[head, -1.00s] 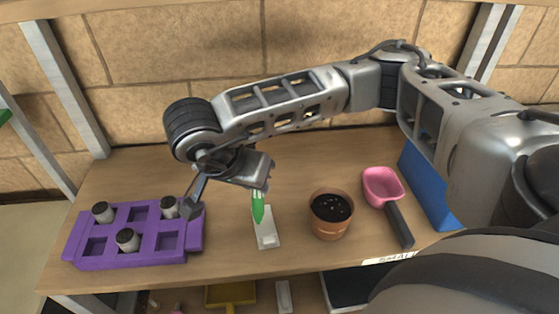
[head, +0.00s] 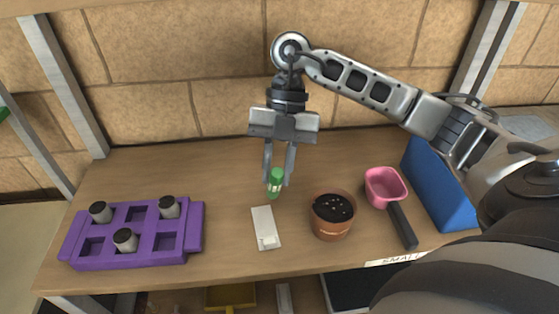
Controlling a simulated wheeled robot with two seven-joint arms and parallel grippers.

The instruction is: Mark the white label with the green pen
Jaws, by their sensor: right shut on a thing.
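The green pen (head: 275,182) is held between the fingers of my right gripper (head: 277,180), its tip pointing down. It is behind the white label (head: 265,226), which lies flat on the wooden table to the left of the plant pot. The pen and the label look apart in the picture. No mark can be made out on the label at this size. My left gripper is not in view.
A terracotta pot with dark soil (head: 332,216) stands right of the label. A pink scoop (head: 385,187) and a blue box (head: 438,186) are further right. A purple rack (head: 190,240) with dark-capped jars is at the left. The table (head: 130,180) behind the rack is clear.

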